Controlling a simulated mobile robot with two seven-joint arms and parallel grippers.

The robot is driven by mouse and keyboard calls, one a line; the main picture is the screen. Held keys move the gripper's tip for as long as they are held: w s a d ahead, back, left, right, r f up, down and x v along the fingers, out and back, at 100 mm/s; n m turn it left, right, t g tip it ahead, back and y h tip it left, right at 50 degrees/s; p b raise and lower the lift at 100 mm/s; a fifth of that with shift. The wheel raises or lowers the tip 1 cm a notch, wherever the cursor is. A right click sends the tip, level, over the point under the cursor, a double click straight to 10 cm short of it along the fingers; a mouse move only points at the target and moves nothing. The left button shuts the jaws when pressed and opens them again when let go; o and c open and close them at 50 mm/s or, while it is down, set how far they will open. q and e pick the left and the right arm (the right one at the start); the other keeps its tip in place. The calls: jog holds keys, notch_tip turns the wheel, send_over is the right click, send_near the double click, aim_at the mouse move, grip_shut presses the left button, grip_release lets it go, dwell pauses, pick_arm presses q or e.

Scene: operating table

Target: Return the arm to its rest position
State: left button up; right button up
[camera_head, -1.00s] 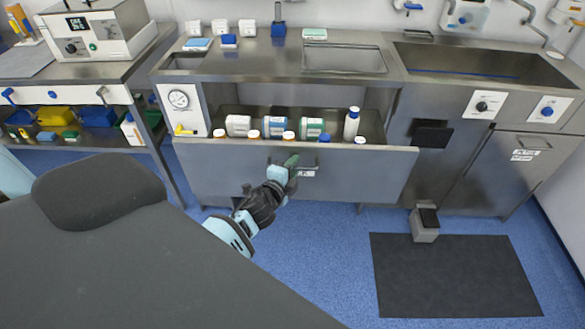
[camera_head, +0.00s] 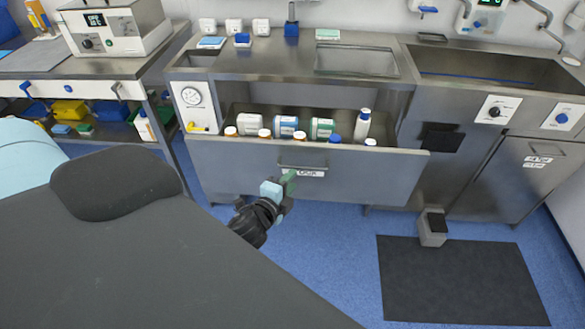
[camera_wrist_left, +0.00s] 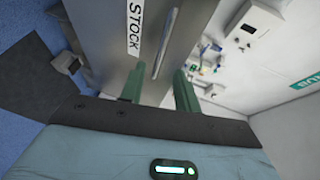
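My left gripper (camera_head: 288,182) is just in front of the grey drawer (camera_head: 240,165), a little below and left of its bar handle (camera_head: 302,166). In the left wrist view its two green fingers (camera_wrist_left: 158,84) stand apart with nothing between them. The handle (camera_wrist_left: 163,45) shows beyond the fingertips there, beside the STOCK label (camera_wrist_left: 134,30). The drawer is pulled open and holds several bottles. Most of my left arm is hidden behind the dark padded table top (camera_head: 130,255). My right gripper is not in view.
The padded table fills the lower left. A steel counter with a basin (camera_head: 500,68) stands behind the drawer.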

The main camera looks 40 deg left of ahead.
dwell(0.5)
